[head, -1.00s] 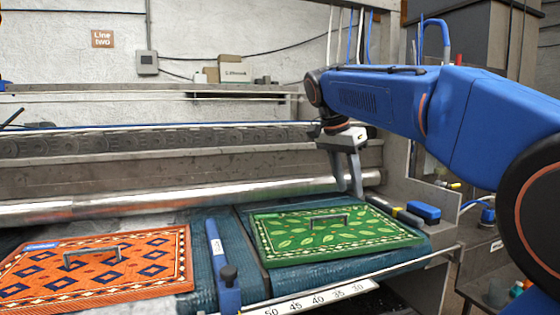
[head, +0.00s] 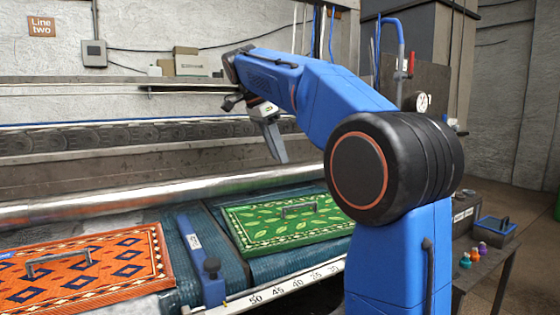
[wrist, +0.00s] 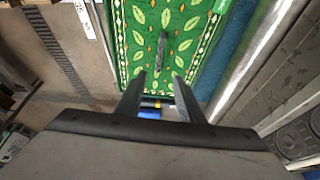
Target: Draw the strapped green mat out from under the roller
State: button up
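The green mat (head: 262,238) with a leaf pattern lies flat on the blue belt, its far edge close to the silver roller (head: 130,202). I cannot tell whether any of it is under the roller. A grey strap handle (head: 298,208) stands on the mat; my arm hides the mat's right part in the head view. My gripper (head: 280,158) hangs above and behind the mat, apart from it. In the wrist view my gripper (wrist: 159,76) is open and empty, its fingers pointing towards the mat (wrist: 140,45) and its handle (wrist: 162,50).
An orange mat (head: 130,255) with its own handle lies at the left. A blue bar (head: 198,258) stands between the mats. A numbered white scale (head: 290,285) runs along the front edge. A side table (head: 485,265) with small coloured items stands at the right.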

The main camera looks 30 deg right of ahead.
aim_at(300, 205)
jog(key=x, duration=1.7)
jog(key=shift+f, duration=0.2)
grip_shut()
